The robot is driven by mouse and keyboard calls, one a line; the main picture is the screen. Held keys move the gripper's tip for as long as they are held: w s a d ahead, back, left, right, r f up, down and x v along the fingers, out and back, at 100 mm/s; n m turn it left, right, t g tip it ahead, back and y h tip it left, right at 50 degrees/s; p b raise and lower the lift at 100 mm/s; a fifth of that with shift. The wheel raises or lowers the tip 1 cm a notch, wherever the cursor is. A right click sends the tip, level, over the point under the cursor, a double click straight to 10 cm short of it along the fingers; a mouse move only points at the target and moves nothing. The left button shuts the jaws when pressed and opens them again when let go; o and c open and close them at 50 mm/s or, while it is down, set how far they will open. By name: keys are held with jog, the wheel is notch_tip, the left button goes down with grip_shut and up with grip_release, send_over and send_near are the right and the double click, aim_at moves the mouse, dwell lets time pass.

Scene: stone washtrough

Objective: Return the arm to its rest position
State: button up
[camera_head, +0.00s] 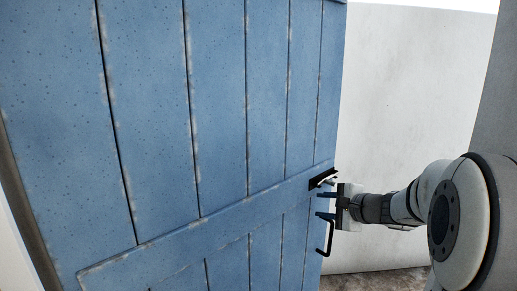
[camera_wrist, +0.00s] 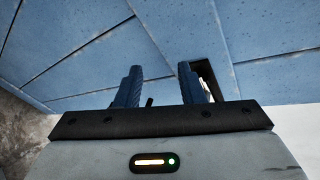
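My gripper (camera_head: 326,205) is at the right edge of a blue plank door (camera_head: 220,110), close to its black handle (camera_head: 328,238). In the wrist view the two fingers of my gripper (camera_wrist: 160,85) stand apart, with nothing held between them. The blue door (camera_wrist: 80,45) fills most of the wrist view beyond the fingers. A dark handle part (camera_wrist: 207,78) shows just behind the right finger, which hides some of it. I cannot tell whether a finger touches the handle. My arm reaches in from the right in the head view.
A pale wall (camera_head: 410,100) stands behind and to the right of the door. A strip of brown ground (camera_head: 375,281) shows below it. A grey upright surface (camera_head: 497,95) is at the far right. The space between the door edge and that surface looks clear apart from my arm.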

jog(key=s+a+f+n+g, duration=0.2)
jog(key=s+a+n+g, duration=0.25)
jog(key=s+a, duration=0.25)
jog(key=s+d+f+n+g+h, duration=0.1)
jog(key=s+f+n+h, duration=0.1)
jog(key=s+n, duration=0.3)
jog(key=s+f+n+g+h, duration=0.2)
jog(key=s+n+h, duration=0.3)
jog(key=s, duration=0.6)
jog(key=shift+s+d+f+n, duration=0.3)
jog(key=shift+d+f+n, duration=0.1)
jog(key=shift+f+n, duration=0.3)
jog(key=shift+f, duration=0.1)
jog(key=shift+s, duration=0.1)
